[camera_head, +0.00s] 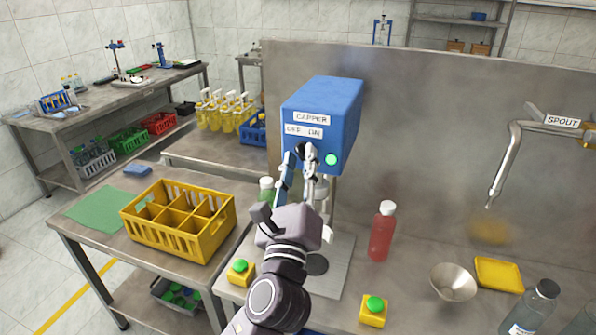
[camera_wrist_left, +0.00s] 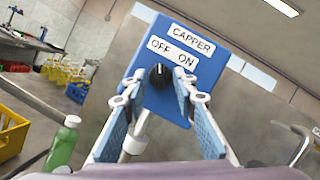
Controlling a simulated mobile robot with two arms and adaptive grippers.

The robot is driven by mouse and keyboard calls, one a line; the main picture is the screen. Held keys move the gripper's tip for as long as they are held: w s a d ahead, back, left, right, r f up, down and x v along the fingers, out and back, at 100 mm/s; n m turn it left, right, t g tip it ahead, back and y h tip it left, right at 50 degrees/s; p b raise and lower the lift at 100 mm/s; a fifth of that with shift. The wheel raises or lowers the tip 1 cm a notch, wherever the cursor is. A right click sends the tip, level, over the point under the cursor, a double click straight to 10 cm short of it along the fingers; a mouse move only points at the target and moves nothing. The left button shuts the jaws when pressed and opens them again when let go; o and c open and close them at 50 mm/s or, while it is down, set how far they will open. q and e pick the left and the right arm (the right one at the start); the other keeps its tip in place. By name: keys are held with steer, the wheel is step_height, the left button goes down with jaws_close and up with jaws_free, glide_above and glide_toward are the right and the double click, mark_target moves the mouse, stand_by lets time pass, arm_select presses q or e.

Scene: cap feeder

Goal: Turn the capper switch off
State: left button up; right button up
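The capper (camera_head: 335,100) is a blue box with a CAPPER label and an OFF/ON label on its front; it also shows in the left wrist view (camera_wrist_left: 215,62). Its switch is a black knob (camera_wrist_left: 159,76) below the OFF/ON label. Which label the knob points to is too small to tell. A green light (camera_head: 331,159) glows on the capper's front. My left gripper (camera_head: 301,156) is in front of the knob. In the left wrist view its fingers (camera_wrist_left: 163,90) are spread, with the knob between them in the picture. Contact cannot be told. My right gripper is not in view.
A red bottle (camera_head: 381,232) stands right of the capper, and a green bottle (camera_head: 266,188) is partly behind my left arm. Yellow boxes with green buttons (camera_head: 374,308) sit at the front. A yellow crate (camera_head: 180,255) is on the left table. A metal bowl (camera_head: 453,284) lies right.

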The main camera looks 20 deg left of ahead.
arm_select(q)
steer(key=v, duration=1.2)
steer(key=shift+w, duration=0.1)
